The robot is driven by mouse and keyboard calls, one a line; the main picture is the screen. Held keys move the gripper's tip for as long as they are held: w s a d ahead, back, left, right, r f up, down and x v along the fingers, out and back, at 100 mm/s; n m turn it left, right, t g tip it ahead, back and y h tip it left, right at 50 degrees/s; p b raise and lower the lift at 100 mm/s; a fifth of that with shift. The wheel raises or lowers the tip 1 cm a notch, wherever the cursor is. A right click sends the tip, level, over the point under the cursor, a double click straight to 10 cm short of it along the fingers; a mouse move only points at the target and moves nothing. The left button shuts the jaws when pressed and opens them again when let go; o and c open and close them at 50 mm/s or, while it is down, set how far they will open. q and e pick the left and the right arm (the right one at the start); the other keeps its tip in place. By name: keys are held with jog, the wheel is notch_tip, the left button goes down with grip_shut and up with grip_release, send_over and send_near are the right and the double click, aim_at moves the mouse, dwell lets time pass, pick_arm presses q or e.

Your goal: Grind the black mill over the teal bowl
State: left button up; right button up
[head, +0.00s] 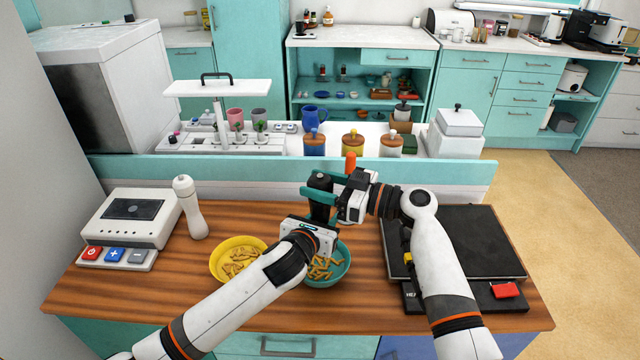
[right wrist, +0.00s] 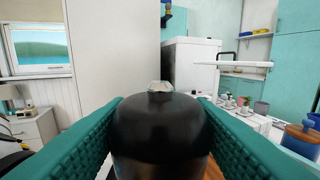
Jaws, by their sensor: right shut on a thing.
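The black mill (head: 320,182) is upright above the teal bowl (head: 341,275), which holds pasta pieces. My right gripper (head: 318,193) is shut on the mill's upper part. In the right wrist view, the mill's black domed head (right wrist: 160,125) with a silver knob sits between my teal fingers. My left gripper (head: 318,215) is at the mill's lower part, just over the bowl. Its fingers overlap the mill there, and their closure is not clear. My left gripper and forearm hide part of the bowl.
A yellow bowl (head: 232,247) with pasta stands left of the teal bowl. A white mill (head: 190,208) and a white scale-like device (head: 130,220) are further left. A black hob (head: 460,240) is at right. Jars (head: 353,143) stand on the raised ledge behind.

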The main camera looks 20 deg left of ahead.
jog(key=shift+m+t, duration=0.7)
jog(key=shift+t, duration=0.4)
jog(key=o, duration=1)
jog(key=shift+d, duration=0.1)
jog(key=v, duration=1.2)
jog(key=shift+r, duration=0.2)
